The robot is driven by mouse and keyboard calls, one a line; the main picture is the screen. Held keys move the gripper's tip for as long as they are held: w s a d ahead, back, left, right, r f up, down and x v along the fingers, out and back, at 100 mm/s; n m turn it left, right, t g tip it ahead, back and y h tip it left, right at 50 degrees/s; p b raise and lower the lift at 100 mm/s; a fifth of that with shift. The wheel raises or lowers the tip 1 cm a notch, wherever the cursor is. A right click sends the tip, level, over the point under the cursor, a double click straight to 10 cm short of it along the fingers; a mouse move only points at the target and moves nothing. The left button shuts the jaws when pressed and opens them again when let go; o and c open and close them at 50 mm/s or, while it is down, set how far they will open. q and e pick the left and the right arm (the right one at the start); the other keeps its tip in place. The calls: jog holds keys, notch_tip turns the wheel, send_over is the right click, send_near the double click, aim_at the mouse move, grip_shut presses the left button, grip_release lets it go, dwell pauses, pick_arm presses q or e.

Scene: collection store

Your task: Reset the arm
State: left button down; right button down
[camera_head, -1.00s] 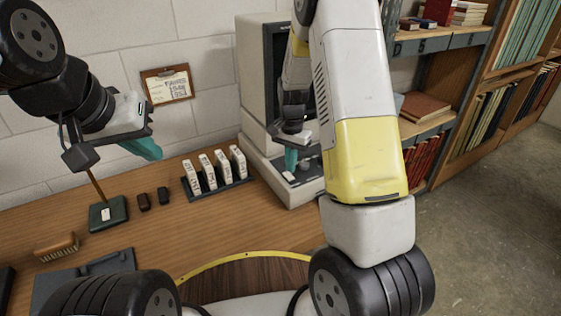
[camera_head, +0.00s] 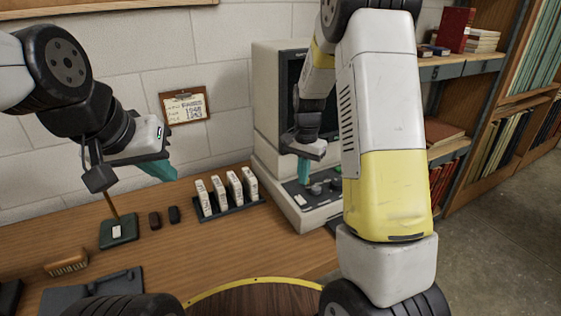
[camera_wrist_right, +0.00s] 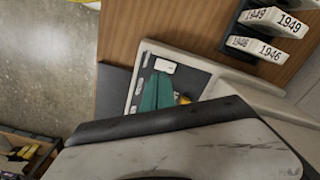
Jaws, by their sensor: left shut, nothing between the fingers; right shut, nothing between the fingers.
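My left gripper (camera_head: 160,170) is at the left of the head view, raised above the desk in front of the wall. Its teal fingers are shut and empty. My right gripper (camera_head: 304,172) is in front of the beige reader machine (camera_head: 268,120), above its control base. Its teal fingers are shut with nothing between them, and they also show in the right wrist view (camera_wrist_right: 157,92) over the machine's control panel (camera_wrist_right: 190,78). I cannot tell whether the fingertips touch the panel. Part of the machine is hidden behind my right arm.
The wooden desk (camera_head: 190,245) holds a black rack of white boxes (camera_head: 228,208), a green-based stand (camera_head: 118,232), two small dark blocks and a brush (camera_head: 66,262). A clipboard (camera_head: 183,106) hangs on the wall. Bookshelves (camera_head: 500,130) stand at the right, with open floor before them.

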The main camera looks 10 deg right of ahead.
jog(key=s+a+r+n+t+y, duration=0.1)
jog(key=s+r+n, duration=0.1)
jog(key=s+r, duration=0.4)
jog(key=s+r+n+t+y, duration=0.1)
jog(key=s+r+t, duration=0.15)
jog(key=r, duration=0.55)
jog(key=s+a+r+n+t, duration=0.1)
jog(key=s+r+n, duration=0.4)
jog(key=s, duration=1)
notch_tip(320, 180, up, 2)
jog(key=shift+s+t, duration=0.25)
jog(key=shift+t, duration=0.5)
jog(key=shift+n, duration=0.3)
